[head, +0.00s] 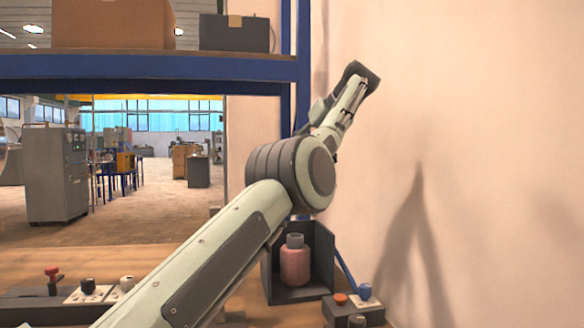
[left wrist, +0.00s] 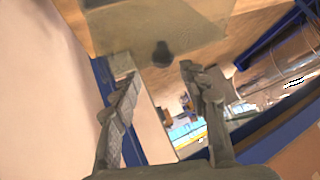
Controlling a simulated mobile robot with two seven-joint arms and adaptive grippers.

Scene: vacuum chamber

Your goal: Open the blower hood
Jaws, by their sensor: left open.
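In the head view my left arm reaches from the lower left up toward the wall, and the dark end of my left gripper (head: 361,76) is near the blue shelf post. In the left wrist view my left gripper (left wrist: 156,67) is open, with its two fingers apart and nothing held between them. A grey-green panel (left wrist: 130,25) with a dark knob (left wrist: 162,55) lies beyond the fingertips. A clear, curved cover (left wrist: 285,75) shows at the right of this view. I cannot tell which of these is the blower hood. My right gripper is not in view.
A blue shelf (head: 150,66) carries a cardboard box (head: 110,24) and a dark box (head: 234,33). A pink bottle (head: 295,264) stands in a dark open box (head: 318,262). A control box (head: 356,310) sits at the lower right. The pale wall (head: 480,130) bounds the right side.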

